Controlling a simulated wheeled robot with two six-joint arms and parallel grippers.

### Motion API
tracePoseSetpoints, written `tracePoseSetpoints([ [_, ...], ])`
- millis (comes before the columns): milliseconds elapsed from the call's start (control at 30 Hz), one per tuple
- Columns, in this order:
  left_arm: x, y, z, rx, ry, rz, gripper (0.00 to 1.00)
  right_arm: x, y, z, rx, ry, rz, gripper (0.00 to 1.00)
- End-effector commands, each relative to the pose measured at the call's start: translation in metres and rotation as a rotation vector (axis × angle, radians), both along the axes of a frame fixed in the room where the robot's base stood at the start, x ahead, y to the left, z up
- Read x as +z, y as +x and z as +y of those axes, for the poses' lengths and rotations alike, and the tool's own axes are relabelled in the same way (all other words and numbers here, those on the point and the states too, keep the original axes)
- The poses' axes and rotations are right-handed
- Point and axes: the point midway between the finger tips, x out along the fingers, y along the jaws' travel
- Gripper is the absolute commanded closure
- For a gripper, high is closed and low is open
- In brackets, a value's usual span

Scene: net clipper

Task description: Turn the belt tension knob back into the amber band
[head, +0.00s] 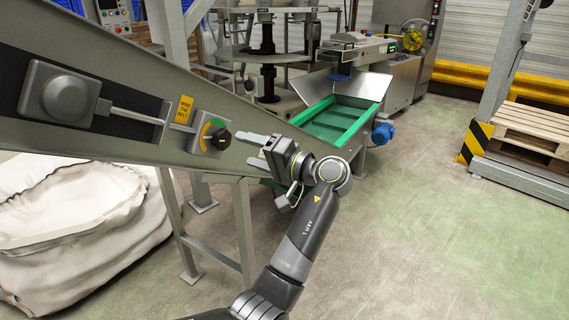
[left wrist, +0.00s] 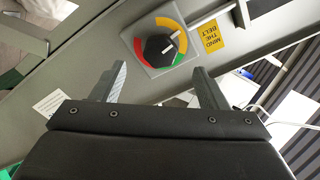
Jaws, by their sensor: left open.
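The belt tension knob (head: 219,139) is a dark round knob on a square grey plate on the conveyor's sloping side. It also shows in the left wrist view (left wrist: 157,48), ringed by amber, green and red bands. White marks on the knob face the upper right there, towards the amber and green side; the exact setting is hard to tell. My left gripper (head: 246,149) is open and empty, just right of the knob and apart from it, fingers towards it. In the left wrist view its fingertips (left wrist: 158,68) stand either side below the dial. My right gripper is not in view.
A yellow "mind the belt" sign (head: 184,109) and a tensioner rod (head: 137,115) lie left of the dial. A white bulk bag (head: 75,225) stands under the conveyor. A green-edged chute (head: 340,122) stands behind my arm.

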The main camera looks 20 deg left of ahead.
Motion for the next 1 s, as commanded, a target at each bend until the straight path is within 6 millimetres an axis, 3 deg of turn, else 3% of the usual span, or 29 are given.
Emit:
tracePoseSetpoints([
  [200, -0.002, -0.008, -0.052, -0.003, -0.003, 0.002, 0.33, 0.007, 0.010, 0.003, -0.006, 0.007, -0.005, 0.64],
  [400, -0.001, -0.013, -0.080, -0.001, -0.002, 0.002, 0.33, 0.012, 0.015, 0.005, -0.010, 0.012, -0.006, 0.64],
  [567, -0.001, -0.015, -0.088, 0.000, 0.001, 0.002, 0.33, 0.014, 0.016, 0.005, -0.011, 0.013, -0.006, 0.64],
  [1000, -0.001, -0.015, -0.089, 0.000, 0.000, 0.002, 0.33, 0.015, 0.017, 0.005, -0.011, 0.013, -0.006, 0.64],
])
